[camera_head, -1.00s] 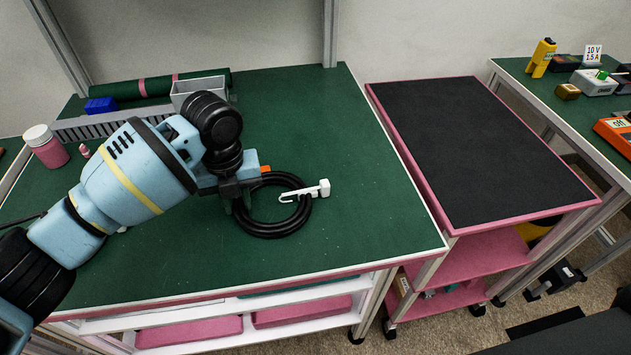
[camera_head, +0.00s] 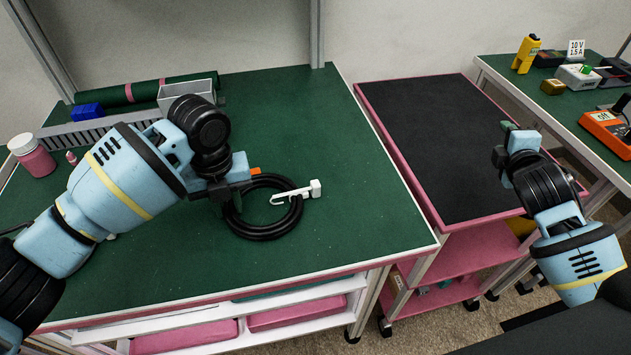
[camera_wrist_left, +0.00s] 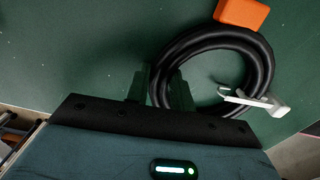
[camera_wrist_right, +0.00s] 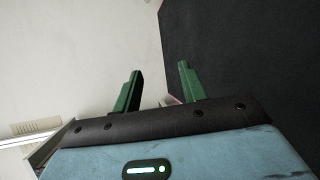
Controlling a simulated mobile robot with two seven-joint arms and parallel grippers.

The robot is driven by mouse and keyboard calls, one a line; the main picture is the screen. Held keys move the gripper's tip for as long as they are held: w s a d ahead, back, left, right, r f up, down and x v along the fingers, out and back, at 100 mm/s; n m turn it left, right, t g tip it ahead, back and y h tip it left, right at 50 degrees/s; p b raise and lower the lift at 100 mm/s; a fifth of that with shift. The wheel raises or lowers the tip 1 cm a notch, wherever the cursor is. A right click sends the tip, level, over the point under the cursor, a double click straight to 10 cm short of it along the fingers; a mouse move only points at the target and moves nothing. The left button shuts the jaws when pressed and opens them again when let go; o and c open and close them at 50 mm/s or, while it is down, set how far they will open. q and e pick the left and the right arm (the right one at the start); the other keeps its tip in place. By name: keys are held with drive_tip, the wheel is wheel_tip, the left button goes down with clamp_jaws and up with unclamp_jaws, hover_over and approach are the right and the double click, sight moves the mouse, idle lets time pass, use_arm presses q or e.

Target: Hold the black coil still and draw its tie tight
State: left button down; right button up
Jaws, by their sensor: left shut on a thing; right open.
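The black coil (camera_head: 268,234) lies on the green bench top and also shows in the left wrist view (camera_wrist_left: 262,62). A white tie (camera_head: 296,192) with a blocky head and a hooked tail crosses the coil's right side; it shows in the left wrist view (camera_wrist_left: 262,106) too. My left gripper (camera_head: 228,198) is shut on the left side of the coil, its green fingers (camera_wrist_left: 163,88) on either side of the black strands. My right gripper (camera_head: 508,135) is open and empty above the black-topped cart, away from the coil; its fingers (camera_wrist_right: 158,78) stand apart.
An orange block (camera_wrist_left: 242,12) is beside the coil. A grey bin (camera_head: 188,92), a blue block (camera_head: 87,111) and a pink jar (camera_head: 36,160) stand at the bench's back and left. The black-topped cart (camera_head: 430,130) is bare. Bench room right of the coil is free.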

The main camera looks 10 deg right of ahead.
drive_tip(key=w+a+f+m+g+y, duration=0.1)
drive_tip(key=w+a+f+g+y, duration=0.2)
drive_tip(key=w+a, duration=0.45)
drive_tip(key=n+g+y, duration=0.3)
drive_tip(key=g+y, duration=0.3)
drive_tip(key=y, duration=0.2)
approach(316, 183)
drive_tip(key=w+d+f, duration=0.1)
drive_tip(key=w+d, duration=0.1)
drive_tip(key=w+d+f, duration=0.1)
drive_tip(key=w+d, duration=0.1)
drive_tip(key=w, duration=0.1)
drive_tip(key=w+d+f, duration=0.1)
drive_tip(key=w+d, duration=0.1)
drive_tip(key=w, duration=0.1)
drive_tip(key=shift+w, duration=0.2)
drive_tip(key=s+a+r+n+g, duration=0.2)
drive_tip(key=s+a+r+g, duration=0.2)
drive_tip(key=a+r+g, duration=0.1)
drive_tip(key=x, duration=1.1)
drive_tip(key=shift+s+a+f, duration=0.1)
drive_tip(key=shift+a+f, duration=0.15)
drive_tip(key=shift+a, duration=0.1)
clamp_jaws()
